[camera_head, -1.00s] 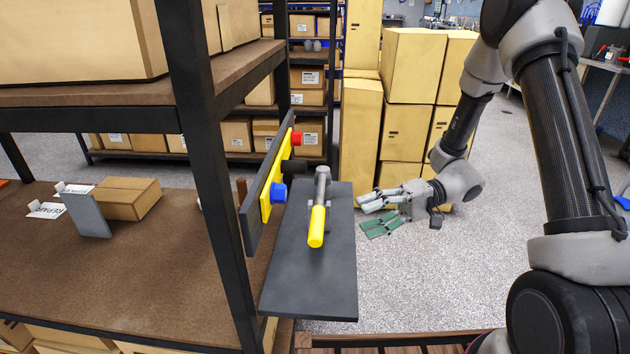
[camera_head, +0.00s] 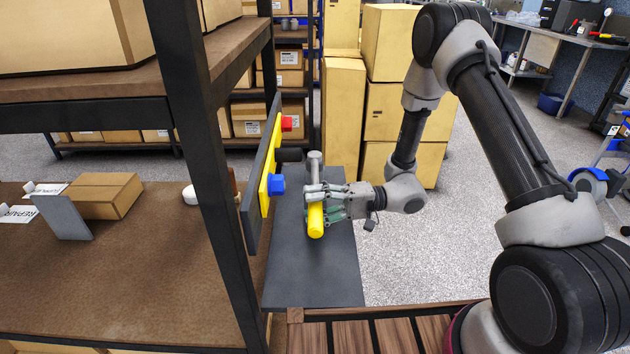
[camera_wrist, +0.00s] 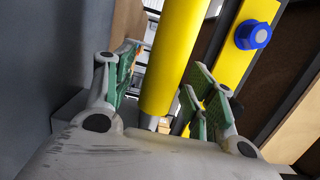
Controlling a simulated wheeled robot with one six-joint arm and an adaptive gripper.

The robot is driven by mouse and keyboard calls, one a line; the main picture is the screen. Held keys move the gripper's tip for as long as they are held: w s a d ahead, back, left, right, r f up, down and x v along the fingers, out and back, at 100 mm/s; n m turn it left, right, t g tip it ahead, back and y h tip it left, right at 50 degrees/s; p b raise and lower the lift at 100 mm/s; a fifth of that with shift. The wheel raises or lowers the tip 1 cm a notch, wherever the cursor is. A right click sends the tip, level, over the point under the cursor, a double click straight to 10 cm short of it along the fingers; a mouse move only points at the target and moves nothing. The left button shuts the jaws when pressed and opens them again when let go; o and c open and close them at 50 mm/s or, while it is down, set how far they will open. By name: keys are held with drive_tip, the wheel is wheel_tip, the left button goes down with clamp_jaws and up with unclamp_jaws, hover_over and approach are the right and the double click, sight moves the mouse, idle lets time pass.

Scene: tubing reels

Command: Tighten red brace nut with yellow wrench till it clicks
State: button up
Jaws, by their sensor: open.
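The yellow-handled wrench (camera_head: 315,218) rests on the dark grey shelf plate (camera_head: 312,285), its grey head (camera_head: 315,160) at the far end. My gripper (camera_head: 322,200) is at the handle, its fingers open on either side of it. In the wrist view the yellow handle (camera_wrist: 172,60) stands between the open green-padded fingers (camera_wrist: 160,95). The red nut (camera_head: 287,123) is on the yellow brace (camera_head: 266,178), at its far end. A blue nut (camera_head: 276,183) is nearer, also showing in the wrist view (camera_wrist: 252,35), and a black nut (camera_head: 290,155) sits between them.
A dark upright panel (camera_head: 258,185) backs the brace. A black rack post (camera_head: 195,150) stands to its left. A rack shelf (camera_head: 130,265) holds a cardboard box (camera_head: 105,195) and grey plate (camera_head: 70,230). Tall cartons (camera_head: 343,115) stand behind. Floor is open to the right.

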clamp_jaws()
drive_tip(key=shift+r, duration=0.1)
idle(0.5)
